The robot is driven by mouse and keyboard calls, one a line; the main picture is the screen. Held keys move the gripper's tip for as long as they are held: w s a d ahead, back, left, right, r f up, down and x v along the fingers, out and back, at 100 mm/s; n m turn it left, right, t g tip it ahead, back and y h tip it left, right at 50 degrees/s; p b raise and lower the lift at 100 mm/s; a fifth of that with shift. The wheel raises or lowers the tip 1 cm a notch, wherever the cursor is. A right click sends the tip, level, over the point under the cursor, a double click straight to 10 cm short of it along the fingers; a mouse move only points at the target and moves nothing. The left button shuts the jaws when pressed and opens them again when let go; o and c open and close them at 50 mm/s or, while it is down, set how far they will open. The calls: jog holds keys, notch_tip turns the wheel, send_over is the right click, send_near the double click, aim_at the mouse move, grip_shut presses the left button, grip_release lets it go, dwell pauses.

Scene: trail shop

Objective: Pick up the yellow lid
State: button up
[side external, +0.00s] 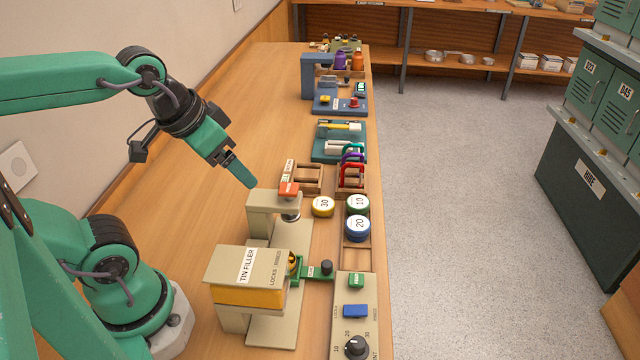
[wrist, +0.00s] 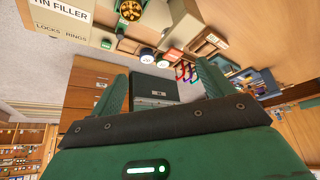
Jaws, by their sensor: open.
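The yellow lid (side external: 323,206) is a round disc with a white top marked 30 and a yellow rim. It lies flat on the bench in the side view, just right of a beige press-like stand. I cannot make it out in the wrist view.
A green lid (side external: 358,204) marked 10 and a blue lid (side external: 358,228) marked 20 sit right of the yellow one. The beige stand (side external: 272,200) with an orange top piece is beside my fingertip. The tin filler (side external: 248,270) stands nearer the camera. Wooden boxes (side external: 309,180) lie behind.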

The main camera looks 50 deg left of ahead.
aim_at(324, 203)
jog(key=shift+w, duration=0.1)
jog(key=w+f+g, duration=0.1)
jog(key=w, duration=0.3)
jog(key=w+a+f+g, duration=0.1)
jog(key=w, duration=0.4)
jog(key=w+f+m+g, duration=0.1)
jog(key=w+f, duration=0.1)
jog(key=w, duration=0.3)
jog(key=shift+w+a, duration=0.2)
jog(key=shift+a, duration=0.2)
jog(key=w+f+g, duration=0.1)
jog(key=w+f, duration=0.2)
jog(key=f, duration=0.1)
jog(key=w+a+f, duration=0.1)
jog(key=w+f, duration=0.2)
jog(key=w+a+f+m+g, duration=0.1)
jog(key=w+f, duration=0.2)
jog(key=f, duration=0.1)
jog(key=shift+w+f+g, duration=0.1)
jog(key=shift+f+g, duration=0.2)
jog(key=shift+f, duration=1.3)
